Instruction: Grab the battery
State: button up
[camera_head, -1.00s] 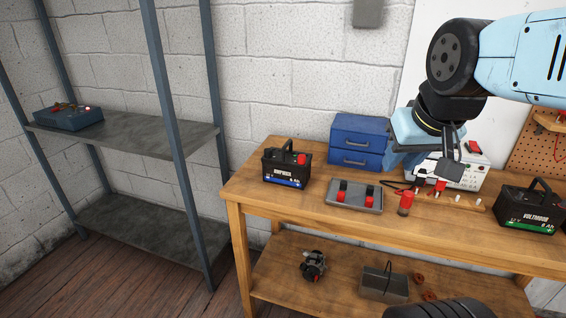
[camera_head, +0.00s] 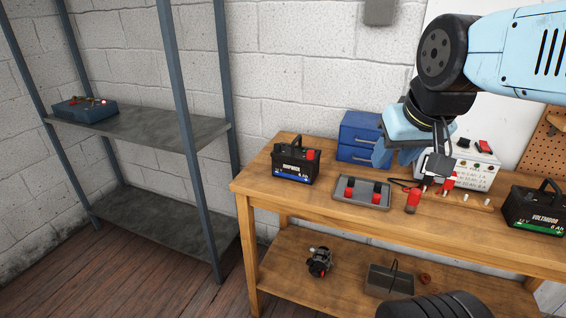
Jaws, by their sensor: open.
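Two black batteries with top handles stand upright on the wooden workbench (camera_head: 318,196). One battery (camera_head: 295,163) with a blue stripe and a red terminal cap is near the bench's left end. The other battery (camera_head: 537,211), with a green stripe, is at the right edge of the view. My gripper (camera_head: 437,165) is open and hangs over the back middle of the bench, between the two batteries and apart from both. It partly covers a white instrument box behind it. I see nothing held in it.
Blue drawers (camera_head: 360,136) stand at the back. A metal shelf (camera_head: 150,136) stands left. The lower bench shelf holds small parts.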

aim_at(291, 164)
jog(key=z, duration=0.9)
jog(key=i, duration=0.15)
jog(key=u, duration=3.2)
jog(key=k, duration=1)
jog(key=z, duration=1.65)
jog(key=i, duration=0.95)
jog(key=z, duration=0.05)
